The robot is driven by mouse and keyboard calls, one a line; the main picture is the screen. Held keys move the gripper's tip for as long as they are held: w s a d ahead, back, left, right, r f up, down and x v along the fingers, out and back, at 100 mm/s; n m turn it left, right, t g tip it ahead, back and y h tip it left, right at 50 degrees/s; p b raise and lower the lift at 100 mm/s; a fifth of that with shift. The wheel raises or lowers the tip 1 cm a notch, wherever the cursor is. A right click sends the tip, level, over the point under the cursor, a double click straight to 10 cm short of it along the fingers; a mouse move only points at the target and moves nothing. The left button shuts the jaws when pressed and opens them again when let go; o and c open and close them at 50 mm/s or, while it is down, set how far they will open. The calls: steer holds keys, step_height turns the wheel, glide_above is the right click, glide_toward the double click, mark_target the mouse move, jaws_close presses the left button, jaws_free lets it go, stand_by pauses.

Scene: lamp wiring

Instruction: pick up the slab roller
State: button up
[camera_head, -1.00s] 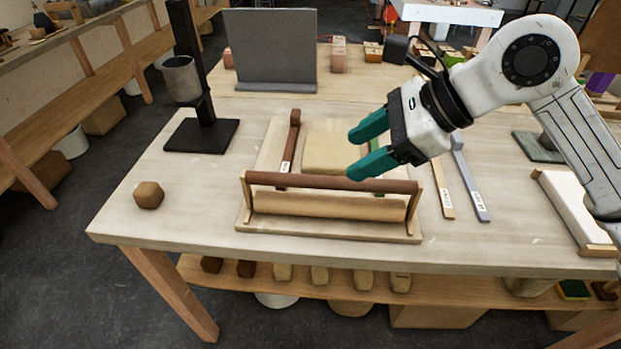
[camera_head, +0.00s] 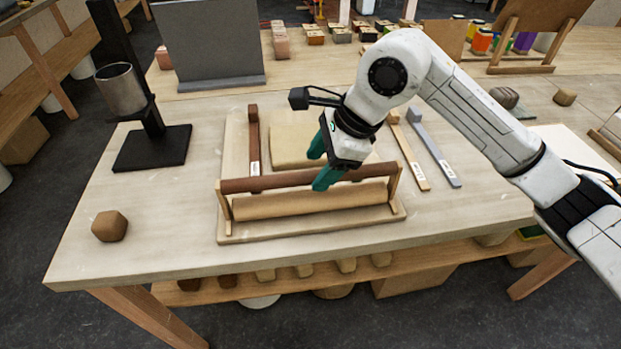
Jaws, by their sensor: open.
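The slab roller (camera_head: 300,203) stands near the front edge of the table. It has a tan roller, a dark brown bar above it and a wooden end frame at each side. My gripper (camera_head: 322,166) is just above the dark bar, right of its middle, with its green fingers open. One finger shows over the bar and the other behind it; I cannot tell whether either touches it. The gripper holds nothing. A tan clay slab (camera_head: 290,140) lies behind the bar, partly hidden by my gripper.
A brown clay lump (camera_head: 109,226) lies at the left front. A black stand (camera_head: 152,147) with a grey cup and an upright grey panel (camera_head: 208,45) stand behind. Wooden (camera_head: 411,160) and grey (camera_head: 436,150) strips lie right of the roller. The table's front left is mostly clear.

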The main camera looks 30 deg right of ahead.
mark_target(314, 173)
steer(key=shift+p+x, duration=0.45)
steer(key=shift+x, duration=1.75)
steer(key=shift+s+a, duration=0.1)
steer(key=shift+s, duration=0.05)
steer(key=shift+r, duration=0.1)
jaws_close()
